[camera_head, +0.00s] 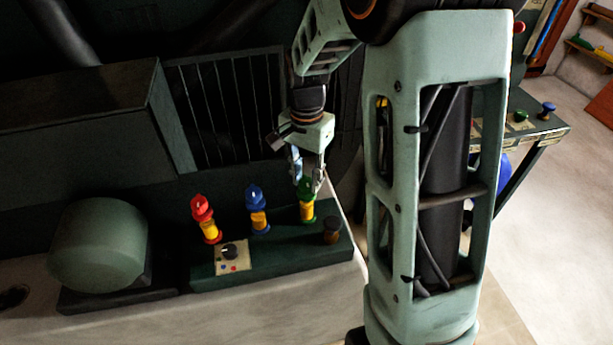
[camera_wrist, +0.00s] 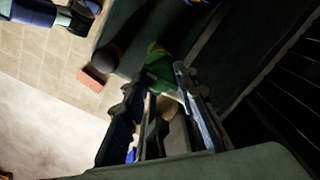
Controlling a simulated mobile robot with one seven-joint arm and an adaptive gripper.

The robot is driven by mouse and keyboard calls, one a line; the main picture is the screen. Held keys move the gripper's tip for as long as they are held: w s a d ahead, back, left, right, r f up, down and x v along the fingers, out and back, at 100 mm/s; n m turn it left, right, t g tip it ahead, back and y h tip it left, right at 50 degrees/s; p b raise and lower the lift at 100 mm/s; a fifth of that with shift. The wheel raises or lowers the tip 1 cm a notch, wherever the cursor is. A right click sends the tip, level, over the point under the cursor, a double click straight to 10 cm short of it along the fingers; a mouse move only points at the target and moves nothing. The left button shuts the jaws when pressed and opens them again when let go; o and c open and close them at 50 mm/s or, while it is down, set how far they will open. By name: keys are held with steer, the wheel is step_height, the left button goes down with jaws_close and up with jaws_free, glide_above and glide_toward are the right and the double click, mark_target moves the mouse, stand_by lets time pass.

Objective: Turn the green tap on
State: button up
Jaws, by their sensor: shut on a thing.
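The green tap (camera_head: 307,188) has a green top on a yellow body and stands on the right part of a dark green panel block (camera_head: 274,268). My gripper (camera_head: 305,187) comes down from above and is shut on the green top. In the wrist view the green tap (camera_wrist: 158,72) shows between the fingertips of my gripper (camera_wrist: 166,82). The fingers hide part of the tap, and I cannot tell how far its handle is turned.
A blue tap (camera_head: 258,210) and a red tap (camera_head: 205,218) stand left of the green one. A dark knob (camera_head: 332,230) stands close on its right. A dial plate (camera_head: 232,256) is at the block's front. A rounded green housing (camera_head: 98,245) is at left.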

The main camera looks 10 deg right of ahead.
mark_target(306, 181)
steer(key=o, duration=1.2)
steer(key=shift+c, duration=0.2)
step_height(306, 181, up, 12)
steer(key=shift+w, duration=0.1)
